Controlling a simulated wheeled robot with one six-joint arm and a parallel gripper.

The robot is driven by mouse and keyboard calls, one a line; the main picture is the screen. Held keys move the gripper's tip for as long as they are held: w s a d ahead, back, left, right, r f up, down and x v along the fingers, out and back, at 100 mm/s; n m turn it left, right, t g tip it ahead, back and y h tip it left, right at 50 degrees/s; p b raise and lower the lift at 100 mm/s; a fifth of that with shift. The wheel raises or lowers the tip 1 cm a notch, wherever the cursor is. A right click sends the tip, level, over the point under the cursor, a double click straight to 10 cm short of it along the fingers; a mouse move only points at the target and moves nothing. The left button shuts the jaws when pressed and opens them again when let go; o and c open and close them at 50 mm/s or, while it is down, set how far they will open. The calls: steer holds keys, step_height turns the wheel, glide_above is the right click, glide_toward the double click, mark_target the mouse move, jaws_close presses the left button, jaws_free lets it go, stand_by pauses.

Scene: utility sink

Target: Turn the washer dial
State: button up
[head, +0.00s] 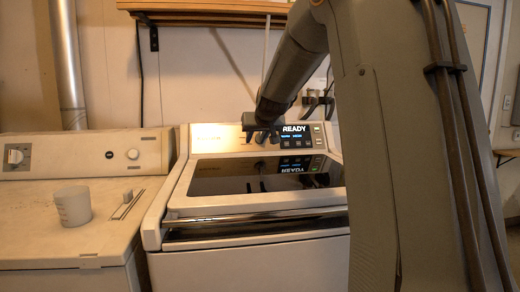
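The washer (190,205) stands in the middle of the head view, a white top-loader with a dark glass lid. Its rear control panel (215,137) carries a lit display (293,135) reading "READY" with small buttons around it. My gripper (262,138) is in front of this panel, just left of the display, with its dark fingertips pointing down. I cannot make out the washer's dial; my gripper covers that part of the panel. Whether the fingers touch or hold anything there is too small to tell. The lid is shut and reflects the display and gripper.
A second white machine (45,235) stands left of the washer, with a round knob (133,154) and a larger dial (15,156) on its panel. A white cup (73,206) sits on its top. A wooden shelf (215,8) hangs above. My arm blocks the right side.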

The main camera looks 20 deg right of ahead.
steer(key=shift+m+t+h, duration=0.3)
steer(key=shift+t+h, duration=0.4)
steer(key=shift+t, duration=0.2)
steer(key=shift+w+d+f+b, duration=0.1)
steer(key=shift+w+d+b, duration=0.6)
steer(key=shift+w+d, duration=1.05)
steer(key=shift+w+d+r+b, duration=0.1)
steer(key=shift+w+d+b, duration=0.85)
steer(key=shift+w, duration=1.55)
steer(key=shift+w+d+f+b, duration=0.1)
steer(key=shift+w+d+b, duration=0.4)
steer(key=shift+w+d, duration=1.35)
steer(key=shift+w+a, duration=0.25)
steer(key=shift+a, duration=0.05)
steer(key=shift+c, duration=0.4)
jaws_close()
